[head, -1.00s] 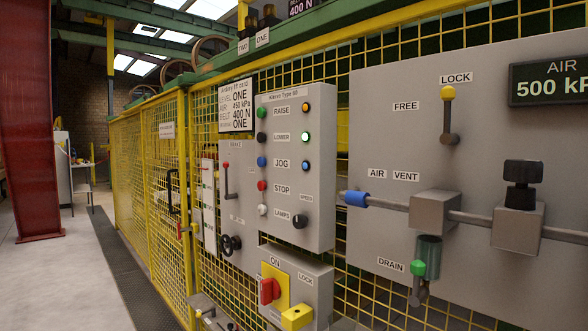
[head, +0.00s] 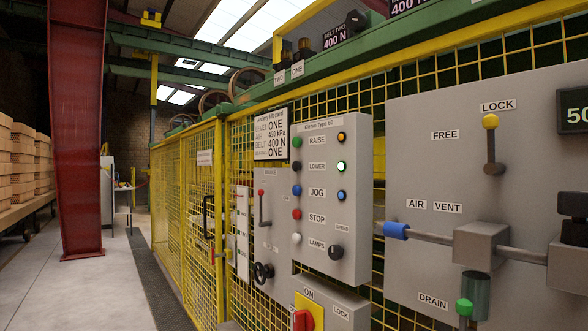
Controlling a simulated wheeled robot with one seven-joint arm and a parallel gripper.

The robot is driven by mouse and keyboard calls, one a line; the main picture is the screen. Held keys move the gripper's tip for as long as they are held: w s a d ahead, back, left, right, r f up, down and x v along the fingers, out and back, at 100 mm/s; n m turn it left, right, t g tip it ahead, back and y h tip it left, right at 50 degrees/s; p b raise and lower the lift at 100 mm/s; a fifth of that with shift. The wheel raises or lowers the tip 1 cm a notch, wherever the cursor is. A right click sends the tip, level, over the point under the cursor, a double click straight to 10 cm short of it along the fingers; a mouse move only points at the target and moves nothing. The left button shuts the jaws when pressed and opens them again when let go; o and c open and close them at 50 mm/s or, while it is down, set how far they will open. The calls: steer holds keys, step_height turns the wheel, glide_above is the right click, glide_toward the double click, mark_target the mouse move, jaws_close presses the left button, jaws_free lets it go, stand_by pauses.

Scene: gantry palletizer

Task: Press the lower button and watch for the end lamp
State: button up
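The grey control panel (head: 356,235) hangs on the yellow mesh fence, right of centre. Its dark lower button (head: 296,165) is left of the LOWER label, between the green RAISE button (head: 296,142) and the blue JOG button (head: 297,190). A pale green lamp (head: 341,166) right of LOWER looks lit. An orange lamp (head: 341,137) is above it and a blue lamp (head: 342,196) below. Two small dark-based amber lamps (head: 304,46) stand on the green beam above labels TWO and ONE. I cannot tell which is the end lamp. My gripper is not in view.
Left of the panel is a red-knobbed lever (head: 262,207). Below is a red switch (head: 304,320) on a yellow plate. At right, a grey air board (head: 420,150) carries protruding valves. A red column (head: 77,130) stands at left. The concrete floor (head: 100,290) is clear.

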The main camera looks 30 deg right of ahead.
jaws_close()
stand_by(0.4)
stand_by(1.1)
